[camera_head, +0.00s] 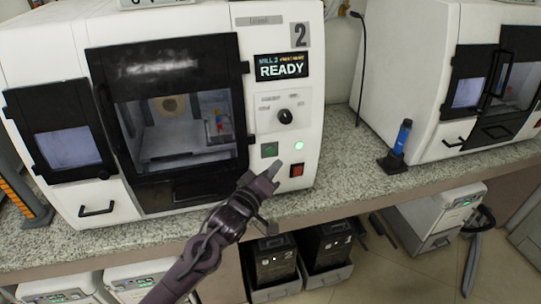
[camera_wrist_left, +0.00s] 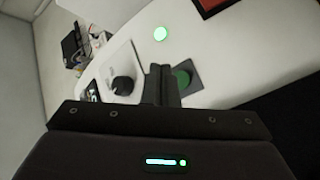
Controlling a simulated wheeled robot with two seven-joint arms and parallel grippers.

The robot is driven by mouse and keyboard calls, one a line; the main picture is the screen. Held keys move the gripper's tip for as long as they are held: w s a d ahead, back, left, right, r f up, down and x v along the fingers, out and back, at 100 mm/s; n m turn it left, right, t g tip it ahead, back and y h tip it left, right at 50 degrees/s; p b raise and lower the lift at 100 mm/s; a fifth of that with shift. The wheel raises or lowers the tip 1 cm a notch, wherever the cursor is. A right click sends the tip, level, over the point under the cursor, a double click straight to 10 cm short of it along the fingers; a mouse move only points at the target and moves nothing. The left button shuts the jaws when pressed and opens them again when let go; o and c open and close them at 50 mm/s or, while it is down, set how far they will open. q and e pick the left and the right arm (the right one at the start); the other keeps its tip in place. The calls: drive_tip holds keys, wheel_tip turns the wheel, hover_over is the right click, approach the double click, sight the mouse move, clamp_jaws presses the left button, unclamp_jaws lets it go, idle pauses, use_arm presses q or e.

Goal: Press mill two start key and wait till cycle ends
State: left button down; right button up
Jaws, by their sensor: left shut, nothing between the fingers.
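Mill two (camera_head: 225,35) is the white machine marked "2" on the counter. Its display (camera_head: 281,67) reads READY. The green start key (camera_head: 270,149) sits on the lower right panel, and shows in the left wrist view (camera_wrist_left: 183,78) on a dark square plate. My left gripper (camera_head: 276,167) is shut and empty, its tips just below the key in the head view. In the left wrist view the closed fingers (camera_wrist_left: 161,83) are beside the key and overlap its plate's edge. I cannot tell whether they touch. My right gripper is not in view.
A lit green lamp (camera_head: 299,146) and a red key (camera_head: 297,170) are beside the start key. A black knob (camera_head: 284,116) is above. The mill's door (camera_head: 165,65) is shut.

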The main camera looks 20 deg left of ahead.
sight(270, 151)
use_arm(q)
drive_tip(key=shift+w+a, duration=0.45)
drive_tip(key=shift+w, duration=0.2)
drive_tip(key=shift+w+a, duration=0.4)
drive_tip(key=shift+w, duration=0.2)
idle(1.2)
drive_tip(key=shift+w+a, duration=0.2)
drive_tip(key=shift+w, duration=0.15)
